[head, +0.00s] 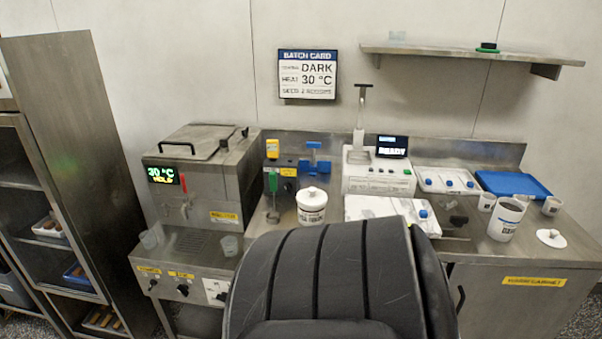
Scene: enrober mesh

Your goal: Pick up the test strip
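I cannot make out a test strip for certain in the head view. A white bench instrument (380,181) stands at the middle of the steel counter, with a small dark screen (392,146) on it whose text seems to read READY. A lidded white tub (311,207) with a dark label stands to its left. An open white tub (505,222) stands at the right, with its white lid (551,238) lying beside it. Neither of my grippers shows. A large black ribbed part, likely mine, fills the bottom middle and hides the counter's front there.
A steel tank (200,172) showing 30 °C HOLD stands left. Small cups (487,202) and a blue tray (513,184) lie at the right. A rack (75,150) stands far left. A wall shelf (470,54) hangs above; a batch card (307,75) reads DARK, 30 °C.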

